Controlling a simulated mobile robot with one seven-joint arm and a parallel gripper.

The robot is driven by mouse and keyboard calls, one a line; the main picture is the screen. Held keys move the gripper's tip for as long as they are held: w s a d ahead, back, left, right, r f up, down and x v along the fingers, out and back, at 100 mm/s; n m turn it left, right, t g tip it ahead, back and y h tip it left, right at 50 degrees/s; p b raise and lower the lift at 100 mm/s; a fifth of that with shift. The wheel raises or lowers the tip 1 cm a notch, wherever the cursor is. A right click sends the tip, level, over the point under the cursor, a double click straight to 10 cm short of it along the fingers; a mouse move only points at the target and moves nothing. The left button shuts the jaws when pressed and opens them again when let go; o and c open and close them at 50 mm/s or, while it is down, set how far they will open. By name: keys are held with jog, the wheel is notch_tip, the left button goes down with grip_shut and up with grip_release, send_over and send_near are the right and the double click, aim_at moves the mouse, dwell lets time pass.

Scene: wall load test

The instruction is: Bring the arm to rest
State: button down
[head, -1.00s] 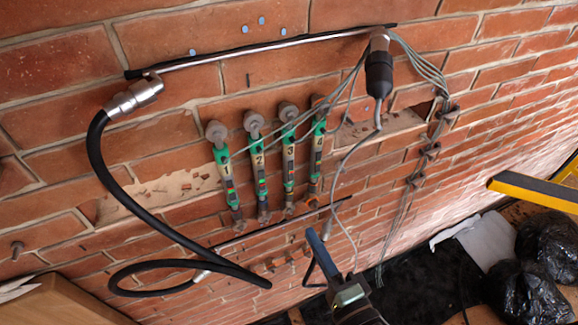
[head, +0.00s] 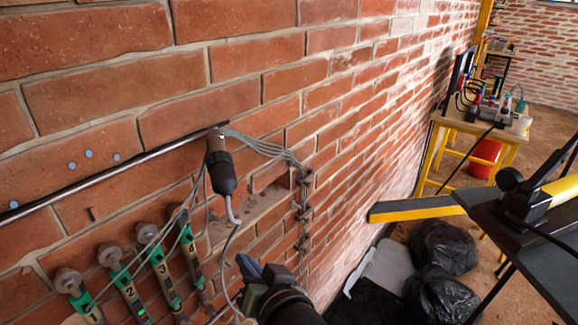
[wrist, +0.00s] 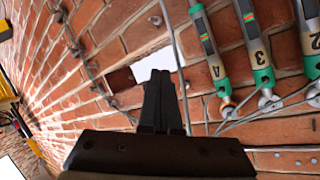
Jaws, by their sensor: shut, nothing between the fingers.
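My gripper (wrist: 162,100) points at the brick wall in the wrist view, its two dark fingers together with nothing between them. In the head view my gripper (head: 262,270) shows at the bottom centre, in front of the wall and right of the numbered green-and-silver load cells (head: 160,270). The load cells also show in the wrist view (wrist: 255,50), to the right of my fingers. Grey cables run close beside the gripper; I cannot tell whether they touch it.
A black connector (head: 220,172) hangs from a metal bar (head: 110,166) on the wall. A yellow beam (head: 415,208) and a dark stand (head: 530,215) are at the right. Black bags (head: 442,247) lie on the floor. A yellow table (head: 510,130) with equipment stands farther back.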

jog(key=d+r+t+h, duration=0.3)
jog(key=r, duration=0.6)
jog(key=d+r+t+h, duration=0.2)
jog(key=d+r+h, duration=0.2)
jog(key=r, duration=0.5)
jog(key=s+r+t+p, duration=0.2)
jog(key=s+r+t, duration=0.1)
jog(key=r, duration=0.7)
jog(key=s+r+t+p, duration=0.2)
jog(key=s+r, duration=0.3)
jog(key=r, duration=0.5)
jog(key=s+r+t+p, duration=0.2)
jog(key=s+r+t, duration=0.2)
jog(key=r, duration=0.7)
jog(key=shift+s+t, duration=0.2)
jog(key=shift+t, duration=0.4)
jog(key=shift+a+f, duration=0.1)
